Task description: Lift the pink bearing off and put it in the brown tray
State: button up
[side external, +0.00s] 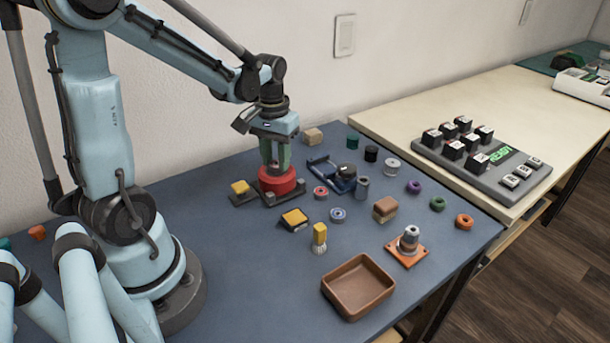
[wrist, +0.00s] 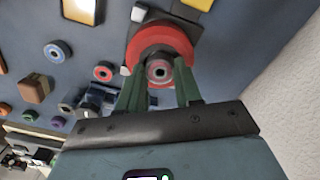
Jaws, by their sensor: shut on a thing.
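The pink bearing (wrist: 158,63) shows in the wrist view as a small pinkish-grey ring with a dark hole, at the middle of a red round holder (wrist: 133,52). My gripper (wrist: 160,76) has its green fingers on either side of the bearing, shut on it. In the side view, my gripper (side external: 276,164) points down at the red holder (side external: 278,182), and the fingers hide the bearing. I cannot tell whether the bearing is clear of the holder. The brown tray (side external: 333,292) stands empty at the front of the blue mat.
Between holder and tray lie a red ring (side external: 321,192), a blue-white ring (side external: 338,215), a yellow-topped black block (side external: 295,218) and a yellow brush (side external: 319,238). A brown block (side external: 385,208) and an orange stand (side external: 406,249) are farther right. The wall is close behind.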

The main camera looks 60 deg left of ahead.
jog(key=shift+r, duration=2.75)
jog(key=shift+d, duration=0.1)
jog(key=d+m, duration=0.8)
jog(key=d, duration=1.1)
jog(key=s+d+m, duration=1)
jog(key=s+d, duration=0.3)
jog(key=d, duration=0.4)
send_over(357, 290)
notch_tip(357, 290, down, 7)
jog(key=shift+r, duration=0.1)
jog(key=shift+f, duration=1.95)
